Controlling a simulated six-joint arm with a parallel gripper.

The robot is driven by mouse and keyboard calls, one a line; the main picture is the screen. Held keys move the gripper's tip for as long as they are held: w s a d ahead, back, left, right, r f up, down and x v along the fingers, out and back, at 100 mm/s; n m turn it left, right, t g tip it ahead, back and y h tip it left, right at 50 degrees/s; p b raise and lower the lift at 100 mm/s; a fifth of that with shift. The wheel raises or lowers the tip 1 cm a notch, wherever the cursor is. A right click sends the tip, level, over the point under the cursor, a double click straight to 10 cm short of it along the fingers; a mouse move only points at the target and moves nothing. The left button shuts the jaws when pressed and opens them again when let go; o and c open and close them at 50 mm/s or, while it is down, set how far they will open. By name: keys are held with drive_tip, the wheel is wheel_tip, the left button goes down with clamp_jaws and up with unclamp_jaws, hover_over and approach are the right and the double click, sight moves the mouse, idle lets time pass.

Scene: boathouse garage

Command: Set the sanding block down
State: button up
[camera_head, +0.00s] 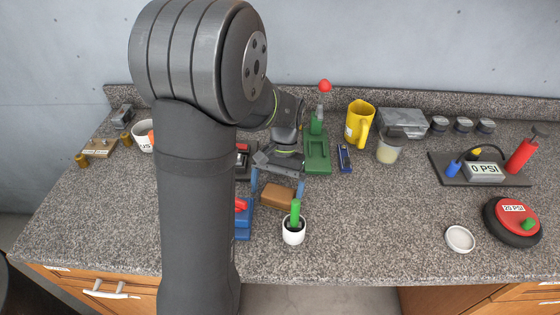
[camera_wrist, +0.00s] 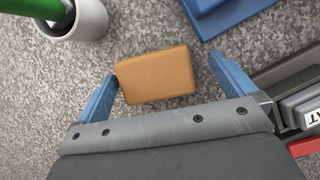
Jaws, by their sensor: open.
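The sanding block is a tan-brown block (camera_head: 277,196) on the speckled granite counter, left of a white cup with a green handle in it. In the wrist view the block (camera_wrist: 156,75) lies between the two blue fingers. My gripper (camera_head: 276,190) is open around it, pointing down at the counter. In the wrist view the left finger of my gripper (camera_wrist: 170,82) is close to the block's left side, and a gap shows between the block and the right finger. Whether the left finger touches the block I cannot tell.
The white cup (camera_head: 293,234) stands just right of the block, and a blue object (camera_head: 243,220) with red on it stands to the left. A green tool with a red knob (camera_head: 317,152) is behind. Counter to the right of the cup (camera_head: 370,220) is clear up to a white dish (camera_head: 460,239).

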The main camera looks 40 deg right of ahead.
drive_tip(key=v, duration=1.6)
drive_tip(key=shift+r, duration=0.2)
clamp_jaws()
drive_tip(key=shift+f, duration=0.15)
idle(0.7)
drive_tip(key=x, duration=1.2)
drive_tip(key=shift+f, duration=0.15)
wheel_tip(320, 180, up, 12)
idle(1.2)
drive_tip(key=shift+f, duration=0.1)
